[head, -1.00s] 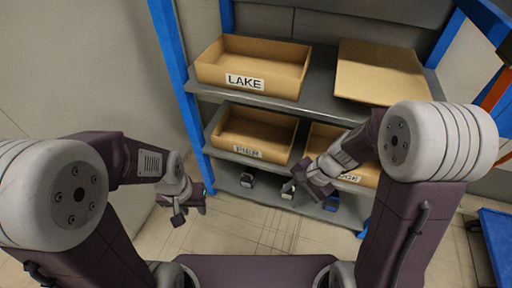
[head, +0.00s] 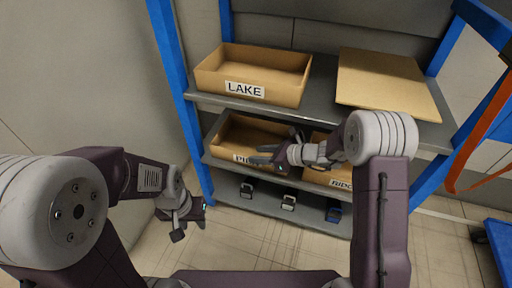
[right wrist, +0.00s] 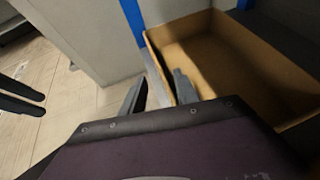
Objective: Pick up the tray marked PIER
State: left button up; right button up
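The tray marked PIER (head: 222,148) is an open brown tray on the middle shelf at the left. Its label is partly hidden by my right gripper, leaving the first letters readable. My right gripper (head: 260,154) is in front of the tray's front side, fingers pointing left. In the right wrist view, the tray (right wrist: 245,70) fills the upper right. The fingers of my right gripper (right wrist: 158,92) are spread there, with the tray's near wall seeming to pass between them; contact cannot be told. My left gripper (head: 188,213) hangs left of the rack, away from the trays; its opening is unclear.
A LAKE tray (head: 290,92) and a flat brown board (head: 385,85) are on the upper shelf. Another labelled tray (head: 318,178) sits right of the PIER tray. Several small items stand on the bottom shelf (head: 262,203). Blue posts (head: 180,90) frame the rack.

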aim_at(246, 154)
jog(key=b+x, duration=0.3)
jog(key=x, duration=0.1)
jog(key=shift+w+a+f, duration=0.1)
jog(key=shift+a+f, duration=0.15)
jog(key=shift+f, duration=0.1)
jog(key=shift+w+a+f, duration=0.1)
jog(key=shift+w+a, duration=0.1)
jog(key=shift+a, duration=0.1)
jog(key=shift+c, duration=0.4)
grip_shut()
dwell(0.4)
